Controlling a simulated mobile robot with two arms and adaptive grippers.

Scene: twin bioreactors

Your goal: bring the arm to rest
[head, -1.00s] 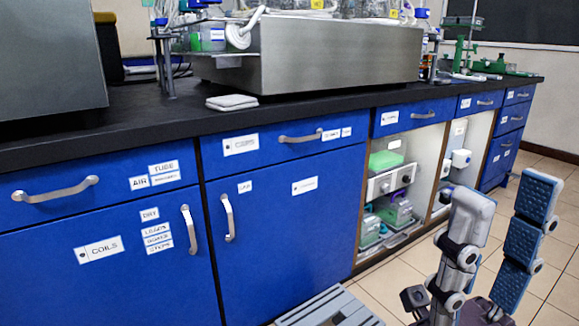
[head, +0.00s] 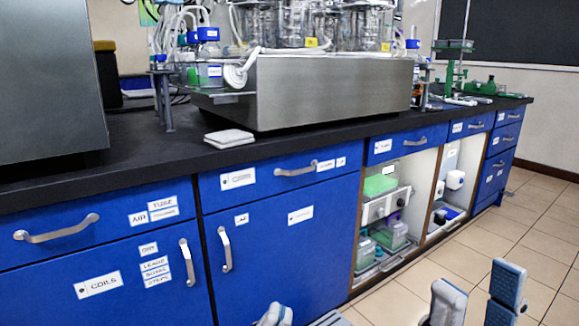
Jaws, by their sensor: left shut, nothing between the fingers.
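My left gripper (head: 273,316) shows only its tips at the bottom edge of the head view, in front of the blue lower cupboards. Its tips are close together, shut and empty. My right gripper (head: 477,288) is at the bottom right, over the tiled floor. Its two fingers, light grey with blue pads, stand apart with nothing between them. The lower parts of both grippers and both arms are cut off by the bottom edge.
A long black bench top (head: 70,185) on blue cupboards (head: 280,260) runs across the view. A steel tank base (head: 330,95) with glass vessels stands on it, beside a white pad (head: 229,138). Open shelves (head: 385,230) hold boxes. Tiled floor (head: 545,240) at right is clear.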

